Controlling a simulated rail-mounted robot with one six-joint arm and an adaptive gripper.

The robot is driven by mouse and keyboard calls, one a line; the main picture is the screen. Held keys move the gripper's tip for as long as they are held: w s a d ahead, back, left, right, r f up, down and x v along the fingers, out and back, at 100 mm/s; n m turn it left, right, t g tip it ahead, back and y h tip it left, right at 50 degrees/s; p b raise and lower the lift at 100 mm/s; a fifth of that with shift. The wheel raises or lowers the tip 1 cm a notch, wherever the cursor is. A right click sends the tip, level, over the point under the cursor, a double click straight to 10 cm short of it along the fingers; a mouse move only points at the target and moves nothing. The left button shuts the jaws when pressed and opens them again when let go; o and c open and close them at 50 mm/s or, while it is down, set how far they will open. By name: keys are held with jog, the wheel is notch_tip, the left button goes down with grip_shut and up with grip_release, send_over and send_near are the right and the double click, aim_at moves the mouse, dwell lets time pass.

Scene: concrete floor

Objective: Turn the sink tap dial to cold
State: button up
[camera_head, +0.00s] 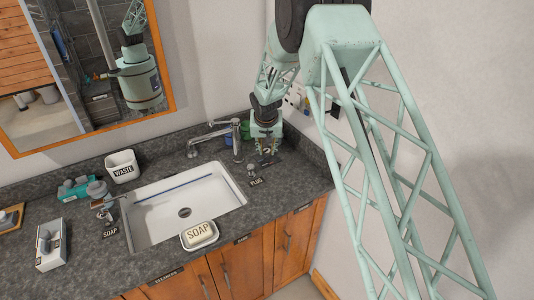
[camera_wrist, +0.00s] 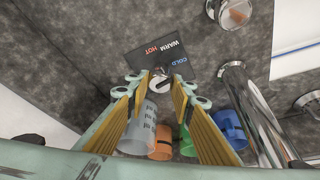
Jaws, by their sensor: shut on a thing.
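The sink tap dial (camera_wrist: 160,82) is a small metal knob on the grey counter, in front of a dark plate (camera_wrist: 150,58) marked COLD, WARM and HOT. My gripper (camera_wrist: 158,88) has its yellow-padded fingers on either side of the dial and is shut on it at the fingertips. I cannot tell which mark the dial points to. In the head view my gripper (camera_head: 266,150) reaches down to the counter right of the chrome tap (camera_head: 236,135) and hides the dial. The tap also shows in the wrist view (camera_wrist: 240,95), right of my fingers.
A glass (camera_wrist: 138,132), an orange cup (camera_wrist: 162,145), a green cup (camera_wrist: 188,147) and a blue mug (camera_wrist: 229,128) stand close to my fingers. The white sink (camera_head: 160,205) lies front left of my gripper. A soap dish (camera_head: 199,244) sits at its front edge.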

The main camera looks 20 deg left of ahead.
jog(key=shift+f+m+h+b, duration=0.25)
jog(key=shift+m+b, duration=0.45)
jog(key=shift+b, duration=1.05)
jog(key=shift+r+m+h+b, duration=0.25)
jog(key=shift+m+b, duration=0.35)
jog(key=shift+b, duration=0.75)
jog(key=o, duration=0.8)
jog(key=shift+o, duration=0.2)
jog(key=shift+s+r, duration=0.1)
jog(key=shift+r, duration=0.05)
jog(key=v, duration=1.1)
jog(key=shift+s+r, duration=0.2)
jog(key=shift+r, duration=0.1)
